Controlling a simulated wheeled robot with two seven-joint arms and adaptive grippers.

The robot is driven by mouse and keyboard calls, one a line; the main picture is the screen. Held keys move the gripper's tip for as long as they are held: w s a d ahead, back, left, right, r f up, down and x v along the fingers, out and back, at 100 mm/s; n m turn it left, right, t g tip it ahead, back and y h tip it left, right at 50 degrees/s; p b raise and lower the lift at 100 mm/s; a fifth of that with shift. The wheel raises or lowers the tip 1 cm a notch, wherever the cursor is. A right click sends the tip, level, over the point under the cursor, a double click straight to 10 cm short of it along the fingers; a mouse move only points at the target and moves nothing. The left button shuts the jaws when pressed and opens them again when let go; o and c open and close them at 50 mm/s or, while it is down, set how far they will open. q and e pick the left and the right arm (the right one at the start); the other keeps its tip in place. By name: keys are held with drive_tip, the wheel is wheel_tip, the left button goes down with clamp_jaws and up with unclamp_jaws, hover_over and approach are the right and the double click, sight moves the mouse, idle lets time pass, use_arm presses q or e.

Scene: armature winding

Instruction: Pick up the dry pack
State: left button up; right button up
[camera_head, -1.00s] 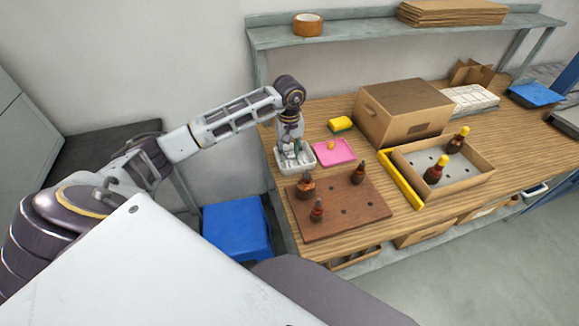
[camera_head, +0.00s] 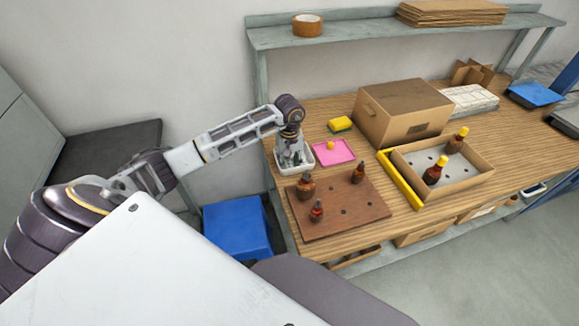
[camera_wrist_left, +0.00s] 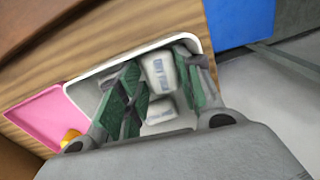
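A white tray (camera_head: 297,171) stands at the left end of the wooden workbench; its rim also shows in the left wrist view (camera_wrist_left: 72,88). Inside it, a small white dry pack (camera_wrist_left: 160,72) with printed lettering lies between my left fingers. Another white pack (camera_wrist_left: 160,111) lies beside it, nearer the palm and partly hidden. My left gripper (camera_wrist_left: 157,74) is open, its green-padded fingers apart on both sides of the lettered pack, pointing down into the tray. The gripper (camera_head: 292,160) also shows over the tray in the head view. My right gripper is not in view.
A brown board (camera_head: 335,222) with small bottles lies in front. A large carton (camera_head: 403,98) and an open box (camera_head: 484,168) with bottles stand right.

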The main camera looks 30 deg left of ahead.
sight(289, 164)
use_arm(q)
drive_tip(key=c, duration=0.4)
drive_tip(key=shift+o, duration=0.2)
drive_tip(key=shift+r, duration=0.15)
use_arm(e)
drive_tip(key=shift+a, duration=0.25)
use_arm(q)
drive_tip(key=shift+r, duration=0.55)
wheel_tip(289, 164, up, 9)
drive_tip(key=shift+f+b, duration=0.2)
drive_tip(key=shift+b, duration=0.1)
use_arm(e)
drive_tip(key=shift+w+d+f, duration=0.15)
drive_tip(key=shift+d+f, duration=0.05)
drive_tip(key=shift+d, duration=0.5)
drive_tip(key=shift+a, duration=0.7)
